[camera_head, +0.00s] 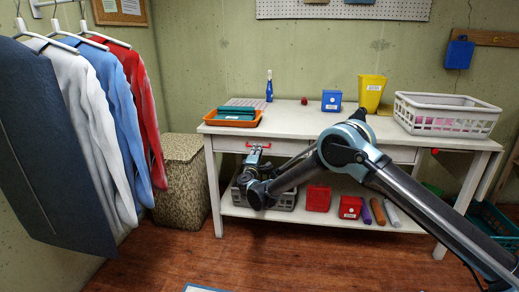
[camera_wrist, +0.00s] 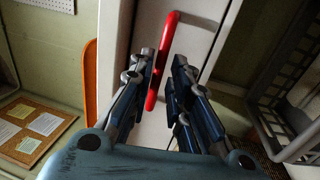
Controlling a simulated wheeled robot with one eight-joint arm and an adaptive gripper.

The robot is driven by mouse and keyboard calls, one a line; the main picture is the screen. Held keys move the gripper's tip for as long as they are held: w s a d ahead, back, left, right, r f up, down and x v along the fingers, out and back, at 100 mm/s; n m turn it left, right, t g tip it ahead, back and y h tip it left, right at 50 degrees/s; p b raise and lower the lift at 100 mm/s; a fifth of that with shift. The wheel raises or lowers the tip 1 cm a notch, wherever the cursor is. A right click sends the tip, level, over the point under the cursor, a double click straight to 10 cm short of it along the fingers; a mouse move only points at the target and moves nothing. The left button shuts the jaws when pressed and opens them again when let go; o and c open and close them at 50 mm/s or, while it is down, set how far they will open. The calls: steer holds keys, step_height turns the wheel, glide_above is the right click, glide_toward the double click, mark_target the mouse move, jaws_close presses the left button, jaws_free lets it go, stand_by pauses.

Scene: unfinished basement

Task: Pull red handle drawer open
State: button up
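The red handle (camera_head: 262,145) is a bar on the left drawer (camera_head: 288,148) of the white table. The drawer front looks flush with the table. My gripper (camera_head: 254,152) is just at the handle. In the wrist view, the red handle (camera_wrist: 160,72) runs between the two finger sets of my gripper (camera_wrist: 165,66). The fingers are apart. The left finger is close to the bar or touching it; I cannot tell which. A gap shows between the bar and the right finger.
The white table (camera_head: 300,118) holds an orange tray (camera_head: 210,119), a blue box (camera_head: 331,100), a yellow bin (camera_head: 371,92) and a white basket (camera_head: 446,113). Its lower shelf (camera_head: 300,217) holds bins and rolls. A patterned hamper (camera_head: 182,185) stands left.

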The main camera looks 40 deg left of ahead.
steer(key=shift+x, duration=1.6)
jaws_close()
steer(key=shift+s+d, duration=0.1)
steer(key=r+v, duration=0.2)
steer(key=v, duration=1)
steer(key=r+v, duration=0.2)
steer(key=v, duration=1.1)
steer(key=shift+s+d+r, duration=0.3)
steer(key=shift+s+d, duration=0.15)
steer(key=shift+d, duration=0.05)
